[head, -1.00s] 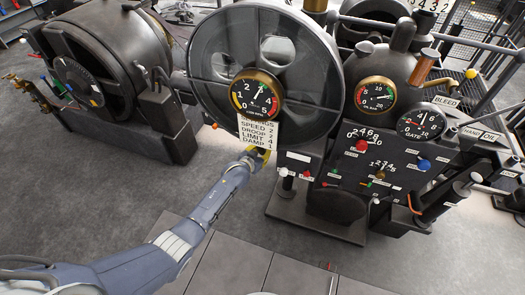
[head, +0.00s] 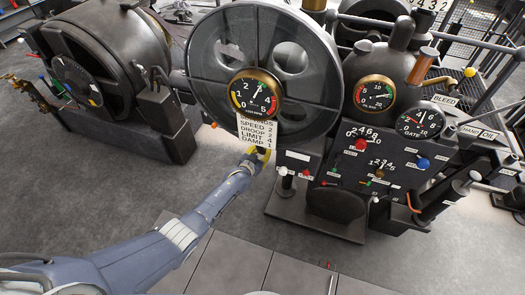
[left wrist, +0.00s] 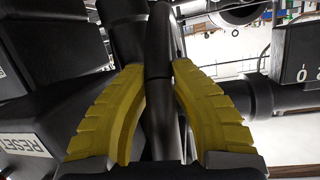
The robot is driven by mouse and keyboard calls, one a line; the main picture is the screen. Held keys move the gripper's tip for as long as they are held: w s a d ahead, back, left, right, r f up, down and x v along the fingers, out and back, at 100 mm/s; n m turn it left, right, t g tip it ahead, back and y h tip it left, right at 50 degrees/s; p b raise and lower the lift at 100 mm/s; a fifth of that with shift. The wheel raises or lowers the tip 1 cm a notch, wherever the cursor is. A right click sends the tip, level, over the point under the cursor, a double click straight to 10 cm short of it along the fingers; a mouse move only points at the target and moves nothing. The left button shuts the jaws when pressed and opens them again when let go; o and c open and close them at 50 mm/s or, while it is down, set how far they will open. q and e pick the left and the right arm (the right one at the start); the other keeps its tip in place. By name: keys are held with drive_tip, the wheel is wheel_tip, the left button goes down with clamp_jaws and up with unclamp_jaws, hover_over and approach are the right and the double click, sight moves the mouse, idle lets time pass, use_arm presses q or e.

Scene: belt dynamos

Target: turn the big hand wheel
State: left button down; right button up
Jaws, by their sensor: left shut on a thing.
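My left gripper (head: 261,155) reaches in from the lower left to just below the settings card, at the foot of the large grey spoked wheel (head: 203,62). In the left wrist view its yellow fingers (left wrist: 160,75) are shut around a dark, smooth round bar (left wrist: 159,50). The bar runs between both fingertips. I cannot tell from these views whether this bar is part of the big hand wheel, because the gripper and card hide most of it in the head view. My right gripper is not in view.
A round gauge (head: 255,93) and a settings card (head: 257,130) stand before the spoked wheel. A control panel (head: 345,166) with knobs and small levers is close on the right. A dark drum machine (head: 115,60) stands left. The grey floor (head: 120,185) is clear.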

use_arm(q)
drive_tip(key=shift+w+d+r, duration=0.1)
drive_tip(key=shift+w+r, duration=0.05)
drive_tip(key=shift+r, duration=0.1)
drive_tip(key=c, duration=1.5)
unclamp_jaws()
drive_tip(key=o, duration=0.4)
drive_tip(key=shift+f, duration=0.15)
drive_tip(key=shift+s+a, duration=0.3)
drive_tip(key=shift+s, duration=0.35)
drive_tip(key=v, duration=1)
drive_tip(key=shift+s+a+r, duration=0.15)
drive_tip(key=shift+s+r, duration=0.15)
